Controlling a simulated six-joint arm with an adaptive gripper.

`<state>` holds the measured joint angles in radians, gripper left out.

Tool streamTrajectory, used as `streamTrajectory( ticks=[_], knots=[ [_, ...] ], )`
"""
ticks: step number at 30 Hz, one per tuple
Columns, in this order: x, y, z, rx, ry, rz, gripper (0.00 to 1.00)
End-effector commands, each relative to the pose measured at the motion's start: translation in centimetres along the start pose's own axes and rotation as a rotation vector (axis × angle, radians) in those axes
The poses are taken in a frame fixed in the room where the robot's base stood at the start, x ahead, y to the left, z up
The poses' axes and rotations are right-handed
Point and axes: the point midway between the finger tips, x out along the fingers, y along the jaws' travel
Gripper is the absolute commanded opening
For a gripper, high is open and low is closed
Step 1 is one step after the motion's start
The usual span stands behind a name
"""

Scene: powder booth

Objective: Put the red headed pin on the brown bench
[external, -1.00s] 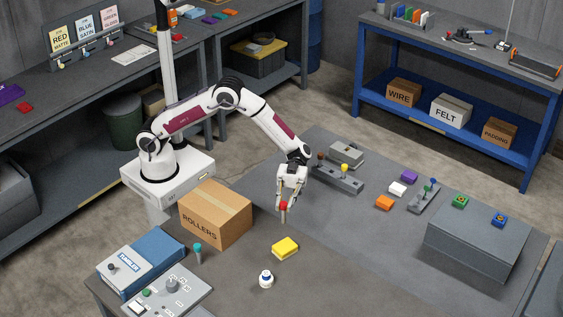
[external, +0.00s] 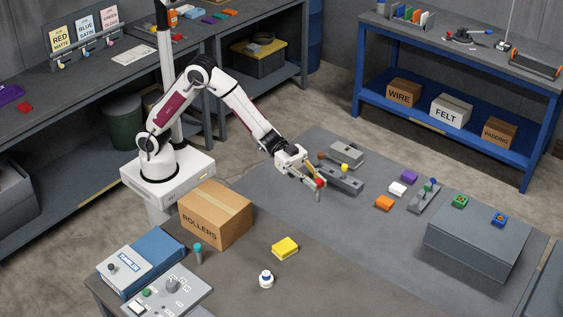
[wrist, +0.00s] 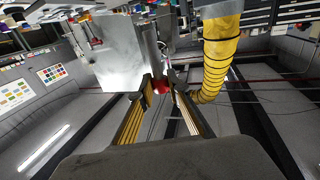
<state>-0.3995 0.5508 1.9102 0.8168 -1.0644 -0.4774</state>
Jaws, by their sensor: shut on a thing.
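My gripper (external: 316,184) is shut on the red headed pin (external: 319,182). The pin's red head is at the fingertips and its pale shaft points down, seemingly above the grey work surface. In the wrist view the red head (wrist: 163,85) shows between the two finger ends of my gripper (wrist: 162,83); the shaft is hidden there. No plainly brown bench stands out. The front part of the large table (external: 232,285) looks brownish grey, and the pin is to the right of and behind it in the picture.
Close behind the gripper is a grey rack (external: 348,182) with a brown headed pin (external: 321,156) and a yellow headed pin (external: 345,169). A ROLLERS carton (external: 215,215) stands left.

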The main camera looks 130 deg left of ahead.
Motion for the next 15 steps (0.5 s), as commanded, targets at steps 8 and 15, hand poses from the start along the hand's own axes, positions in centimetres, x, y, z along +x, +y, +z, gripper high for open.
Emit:
streamTrajectory(
  ticks=[8, 15],
  knots=[
    [-2.0, 0.0, -2.8, 0.001, 0.002, -0.150, 0.00],
    [-4.3, 0.9, -4.6, 0.001, 0.002, -0.251, 0.00]
  ],
)
